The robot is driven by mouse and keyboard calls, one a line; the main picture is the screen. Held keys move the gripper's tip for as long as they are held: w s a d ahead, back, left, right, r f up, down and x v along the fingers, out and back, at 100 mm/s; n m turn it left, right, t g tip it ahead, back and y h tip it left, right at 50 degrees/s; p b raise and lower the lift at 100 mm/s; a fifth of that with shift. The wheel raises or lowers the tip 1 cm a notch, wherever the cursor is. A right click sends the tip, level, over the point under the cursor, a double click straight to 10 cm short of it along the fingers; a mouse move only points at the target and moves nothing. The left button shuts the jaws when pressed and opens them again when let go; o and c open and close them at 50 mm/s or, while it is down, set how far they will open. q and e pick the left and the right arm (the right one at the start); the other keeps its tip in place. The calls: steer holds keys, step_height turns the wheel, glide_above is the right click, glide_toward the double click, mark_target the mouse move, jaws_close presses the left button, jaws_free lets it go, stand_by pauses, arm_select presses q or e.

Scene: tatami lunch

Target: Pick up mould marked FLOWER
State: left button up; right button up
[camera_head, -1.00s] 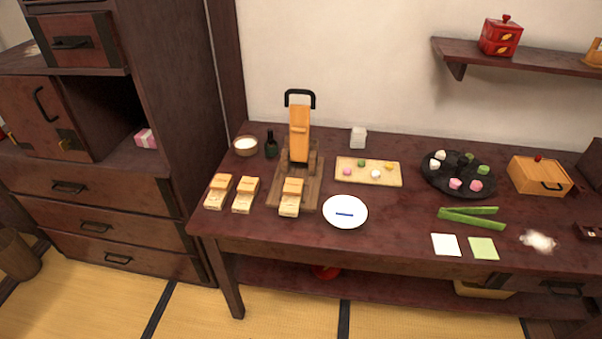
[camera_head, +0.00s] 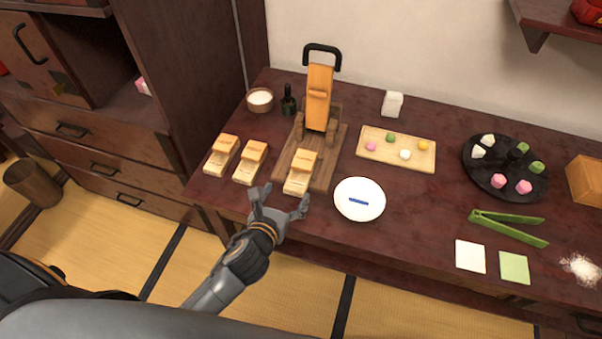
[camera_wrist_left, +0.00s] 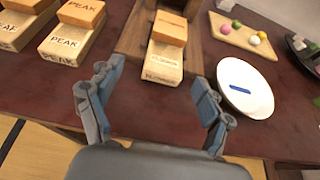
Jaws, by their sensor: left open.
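Three pale wooden moulds with orange-brown blocks on top stand at the table's left front: a left one (camera_head: 222,155), a middle one (camera_head: 250,163) and a right one (camera_head: 301,172) on the press's wooden base. In the left wrist view the middle mould (camera_wrist_left: 72,30) reads PEAK. The right mould (camera_wrist_left: 162,62) has small lettering that I cannot read surely as FLOWER; the left mould (camera_wrist_left: 20,28) is partly cut off and unclear. My left gripper (camera_head: 283,198) is open and empty, just in front of the right mould, its fingers apart. My right gripper is not in view.
A wooden press (camera_head: 319,98) with a black handle stands behind the right mould. A white plate (camera_head: 360,212) with a blue strip lies close to the right of my gripper. A sweets board (camera_head: 396,160), a dark round tray (camera_head: 500,193) and green tongs (camera_head: 510,228) lie farther right.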

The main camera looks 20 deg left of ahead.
mark_target(298, 180)
arm_select(q)
steer(key=shift+w+f, duration=0.3)
steer(key=shift+w, duration=0.35)
steer(key=shift+w+d+f, duration=0.15)
steer(key=shift+w+f, duration=0.05)
steer(key=shift+w, duration=0.3)
steer(key=x, duration=0.4)
steer(key=shift+w+d, duration=0.35)
steer(key=shift+w, duration=0.05)
steer(key=shift+s, duration=0.1)
steer(key=shift+c, duration=0.9)
steer(key=c, duration=1.1)
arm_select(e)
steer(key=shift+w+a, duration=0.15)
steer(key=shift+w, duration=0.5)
